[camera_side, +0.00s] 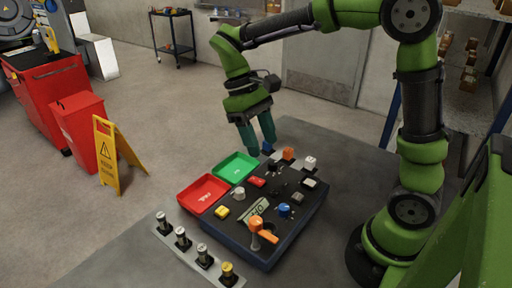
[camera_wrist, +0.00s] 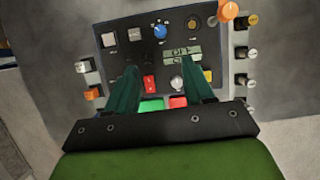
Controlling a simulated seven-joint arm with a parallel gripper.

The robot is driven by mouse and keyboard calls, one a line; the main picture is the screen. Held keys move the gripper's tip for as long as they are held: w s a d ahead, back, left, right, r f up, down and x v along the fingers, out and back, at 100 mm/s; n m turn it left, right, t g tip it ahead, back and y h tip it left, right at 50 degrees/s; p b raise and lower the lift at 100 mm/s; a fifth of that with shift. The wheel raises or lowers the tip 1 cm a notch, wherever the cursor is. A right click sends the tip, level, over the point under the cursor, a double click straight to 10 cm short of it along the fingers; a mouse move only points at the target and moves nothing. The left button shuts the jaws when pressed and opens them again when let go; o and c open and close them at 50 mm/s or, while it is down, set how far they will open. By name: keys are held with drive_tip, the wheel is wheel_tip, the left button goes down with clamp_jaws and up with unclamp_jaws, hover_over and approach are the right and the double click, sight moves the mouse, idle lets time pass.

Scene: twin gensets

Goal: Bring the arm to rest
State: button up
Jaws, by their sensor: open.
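My green arm reaches over the table from the right in the side view. My gripper (camera_side: 257,139) points down above the far end of the control panel (camera_side: 268,258), near the green tray (camera_side: 236,167). Its teal fingers are apart with nothing seen between them. In the wrist view my gripper (camera_wrist: 160,75) also shows open, with its fingers over the panel (camera_wrist: 137,58). A red rocker (camera_wrist: 150,83) and a silver knob (camera_wrist: 177,84) show between the fingers. The fingers look clear of the panel, but the exact gap cannot be told.
A red tray (camera_side: 203,194) sits beside the green one. An orange lever (camera_side: 263,229) stands up from the panel's near end. A strip (camera_side: 190,252) with several knobs lies at left. A yellow floor sign (camera_side: 110,155) and red cabinet (camera_side: 50,95) stand beyond the table.

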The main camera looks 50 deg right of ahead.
drive_tip(key=s+d+r+m+t+y, duration=0.1)
drive_tip(key=s+r+m+t+y, duration=0.1)
drive_tip(key=s+t, duration=0.6)
drive_tip(key=r+m+t, duration=0.1)
drive_tip(key=m+t, duration=0.1)
drive_tip(key=t, duration=0.1)
drive_tip(key=shift+r+t, duration=0.3)
